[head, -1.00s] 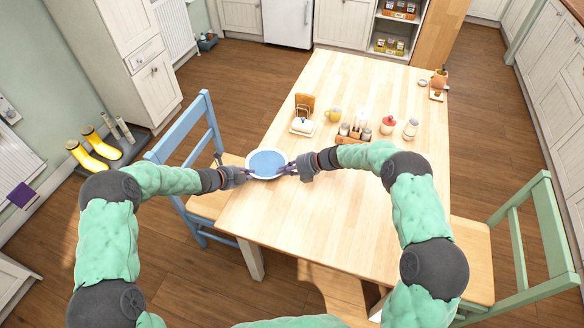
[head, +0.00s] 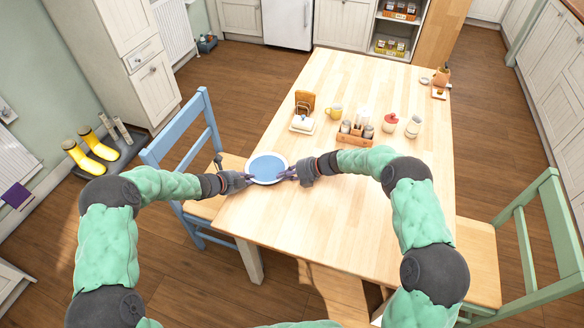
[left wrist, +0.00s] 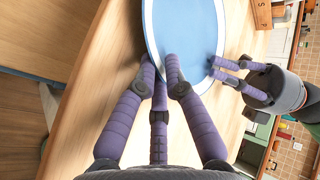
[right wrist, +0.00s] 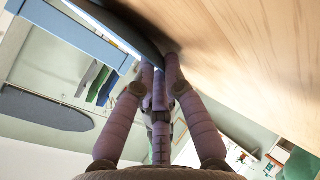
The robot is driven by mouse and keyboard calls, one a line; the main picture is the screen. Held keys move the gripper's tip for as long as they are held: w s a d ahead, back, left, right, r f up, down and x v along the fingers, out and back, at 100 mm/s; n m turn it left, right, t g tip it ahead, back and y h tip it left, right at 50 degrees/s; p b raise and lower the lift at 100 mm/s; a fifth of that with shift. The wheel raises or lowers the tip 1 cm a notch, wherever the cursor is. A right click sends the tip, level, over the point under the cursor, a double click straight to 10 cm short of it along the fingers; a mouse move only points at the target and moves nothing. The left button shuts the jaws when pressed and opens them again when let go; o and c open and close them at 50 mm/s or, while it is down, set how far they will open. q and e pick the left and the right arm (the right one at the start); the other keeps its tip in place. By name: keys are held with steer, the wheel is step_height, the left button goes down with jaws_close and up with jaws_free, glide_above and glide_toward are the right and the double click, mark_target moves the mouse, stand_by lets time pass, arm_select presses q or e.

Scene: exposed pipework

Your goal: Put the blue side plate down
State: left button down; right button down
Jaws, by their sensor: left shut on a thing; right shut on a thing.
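The blue side plate (head: 267,167) has a white rim and lies about level at the left edge of the wooden table (head: 330,215). My left gripper (head: 250,179) is shut on its left rim, and my right gripper (head: 284,174) is shut on its right rim. In the left wrist view the plate (left wrist: 185,30) fills the top middle, with the left fingers (left wrist: 160,62) at its near rim and the right fingers at its right rim. In the right wrist view the plate shows edge-on and dark, close to the tabletop. I cannot tell whether its underside touches the table.
A blue chair (head: 183,150) is at the left edge, a green chair (head: 535,235) at the right. The table's front middle is clear.

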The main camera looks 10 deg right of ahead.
arm_select(q)
steer(key=c, duration=1.3)
jaws_free()
steer(key=shift+s+f, duration=0.1)
arm_select(e)
steer(key=c, duration=1.3)
jaws_free()
arm_select(q)
steer(key=shift+s+a+r, duration=0.15)
steer(key=shift+r, duration=0.1)
steer(key=v, duration=0.7)
steer(key=shift+s+a+r, duration=0.1)
arm_select(e)
steer(key=shift+s, duration=0.1)
steer(key=shift+v, duration=4)
